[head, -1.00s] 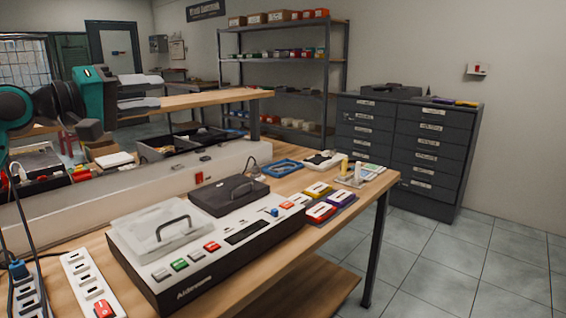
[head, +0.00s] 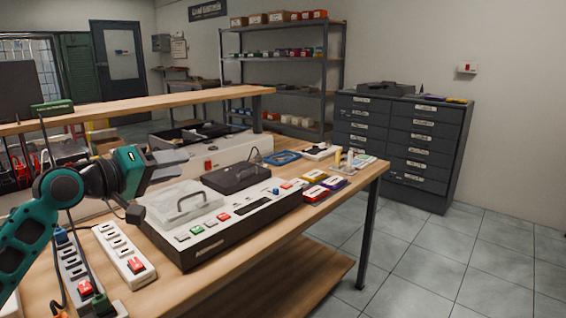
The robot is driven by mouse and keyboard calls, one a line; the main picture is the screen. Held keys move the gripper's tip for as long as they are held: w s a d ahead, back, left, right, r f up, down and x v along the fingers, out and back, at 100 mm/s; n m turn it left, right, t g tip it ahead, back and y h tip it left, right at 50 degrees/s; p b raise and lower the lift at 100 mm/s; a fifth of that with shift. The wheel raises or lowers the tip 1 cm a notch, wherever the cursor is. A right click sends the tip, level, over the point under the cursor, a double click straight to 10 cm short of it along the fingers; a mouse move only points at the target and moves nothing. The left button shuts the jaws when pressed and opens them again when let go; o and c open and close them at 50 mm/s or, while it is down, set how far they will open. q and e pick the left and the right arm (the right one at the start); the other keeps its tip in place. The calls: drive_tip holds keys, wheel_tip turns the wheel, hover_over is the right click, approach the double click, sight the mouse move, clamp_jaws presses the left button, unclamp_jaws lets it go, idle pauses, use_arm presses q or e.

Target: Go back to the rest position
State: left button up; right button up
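My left gripper (head: 172,164) is in the head view at the left, its teal and black arm coming in from the lower left edge. Its pale grey fingers point right, seem apart, and show nothing between them. It is in the air, in front of the far end of the bench and left of a white and black device (head: 222,222) with coloured buttons. A clear lid with a handle (head: 180,203) and a black lid with a handle (head: 236,177) rest on the device. My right gripper is not in view.
The wooden bench (head: 330,195) carries white power strips (head: 124,250) at the front left, coloured boxes (head: 327,183) and a blue tray (head: 281,157). A raised wooden shelf (head: 215,102) runs behind. A dark drawer cabinet (head: 405,140) stands beyond. The tiled floor (head: 470,255) at right is clear.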

use_arm(q)
drive_tip(key=s+d+f+m+y+p, duration=0.15)
drive_tip(key=s+f, duration=0.25)
drive_tip(key=f, duration=0.7)
drive_tip(key=s+d+f+y, duration=0.2)
drive_tip(key=s+f, duration=0.2)
drive_tip(key=f, duration=0.8)
drive_tip(key=s+f+m+g+y+p, duration=0.1)
drive_tip(key=s+f+m+y, duration=0.1)
drive_tip(key=s+f, duration=0.5)
drive_tip(key=s+f+m+g+y+p, duration=0.1)
drive_tip(key=s+f, duration=0.6)
drive_tip(key=s, duration=0.9)
drive_tip(key=shift+f+m+g+y, duration=0.3)
drive_tip(key=shift+f+m+y, duration=0.1)
drive_tip(key=shift+m+y, duration=0.3)
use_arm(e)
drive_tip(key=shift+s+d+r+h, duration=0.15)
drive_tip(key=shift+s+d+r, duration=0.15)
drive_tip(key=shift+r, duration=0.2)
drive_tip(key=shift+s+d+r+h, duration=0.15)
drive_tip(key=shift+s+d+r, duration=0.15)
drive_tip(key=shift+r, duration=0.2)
use_arm(q)
drive_tip(key=shift+d, duration=0.1)
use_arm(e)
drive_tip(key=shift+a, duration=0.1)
